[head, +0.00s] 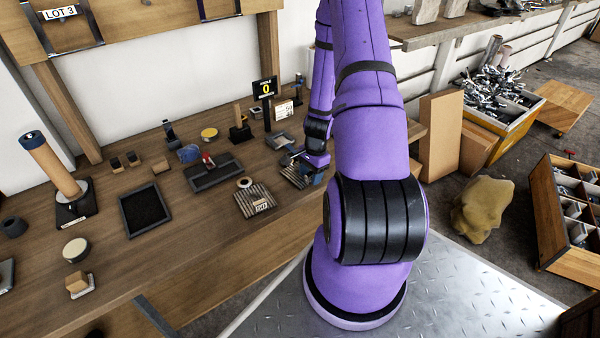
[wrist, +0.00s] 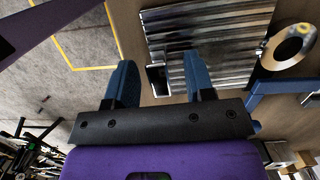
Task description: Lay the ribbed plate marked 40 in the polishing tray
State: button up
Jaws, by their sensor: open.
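A ribbed metal plate (head: 292,178) lies on the bench, partly hidden by my gripper (head: 311,172). A ribbed plate fills the upper middle of the wrist view (wrist: 215,70); no number can be read on it there. My gripper is open with blue fingers (wrist: 160,62). The right finger overlaps the plate's image and the left finger is beyond its left edge; nothing is held. Another ribbed plate (head: 253,204) with a small white number label, too small to read surely, lies to the left. A shallow dark tray (head: 126,216) is farther left and looks empty; I cannot tell if it is the polishing tray.
A metal ring (wrist: 289,46) is close to the plate in the wrist view. Bare bench lies in front of the dark tray.

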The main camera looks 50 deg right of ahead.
grip_shut()
dwell(0.5)
